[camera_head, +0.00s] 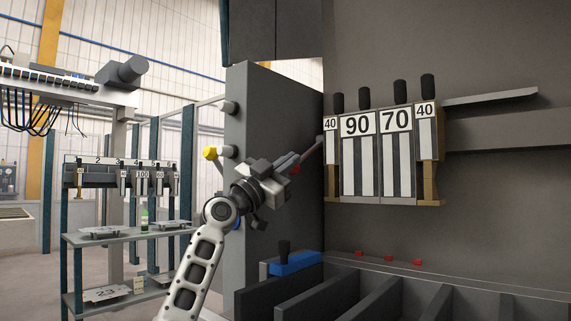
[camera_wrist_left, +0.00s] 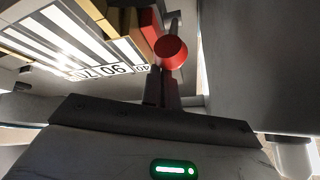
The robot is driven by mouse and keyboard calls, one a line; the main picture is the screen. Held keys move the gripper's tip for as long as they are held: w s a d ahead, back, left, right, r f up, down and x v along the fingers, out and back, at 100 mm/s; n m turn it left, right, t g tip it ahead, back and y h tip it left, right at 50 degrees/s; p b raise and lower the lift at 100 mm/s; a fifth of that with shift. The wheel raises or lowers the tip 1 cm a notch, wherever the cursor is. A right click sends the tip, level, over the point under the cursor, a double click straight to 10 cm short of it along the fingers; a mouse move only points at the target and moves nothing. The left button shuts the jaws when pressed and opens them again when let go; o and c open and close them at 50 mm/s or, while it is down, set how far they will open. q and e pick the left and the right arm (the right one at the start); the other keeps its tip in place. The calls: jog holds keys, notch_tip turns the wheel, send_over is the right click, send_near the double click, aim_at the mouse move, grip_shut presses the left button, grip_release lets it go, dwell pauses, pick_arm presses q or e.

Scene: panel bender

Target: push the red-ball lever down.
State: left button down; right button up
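The red ball (camera_wrist_left: 171,52) is on the end of a grey lever rod (camera_wrist_left: 174,24) in the left wrist view. My right gripper is not in view.
A yellow ball knob (camera_head: 210,153) sticks out from the grey side panel (camera_head: 270,100). The numbered tool blocks (camera_head: 375,150) hang right of my gripper. A blue block with a black knob (camera_head: 295,263) lies below. A shelf rack (camera_head: 130,240) stands at left.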

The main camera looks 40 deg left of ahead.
pick_arm(q)
notch_tip(320, 180, up, 4)
jog(key=s+d+r+p, duration=0.1)
jog(key=d+p, duration=0.1)
jog(key=p, duration=0.3)
jog(key=w+f+b+v, duration=0.1)
jog(key=b+v, duration=0.2)
jog(key=v, duration=0.8)
jog(key=shift+f+b, duration=0.4)
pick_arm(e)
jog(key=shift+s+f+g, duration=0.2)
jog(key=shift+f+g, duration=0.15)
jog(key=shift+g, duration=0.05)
pick_arm(q)
jog(key=shift+s, duration=0.1)
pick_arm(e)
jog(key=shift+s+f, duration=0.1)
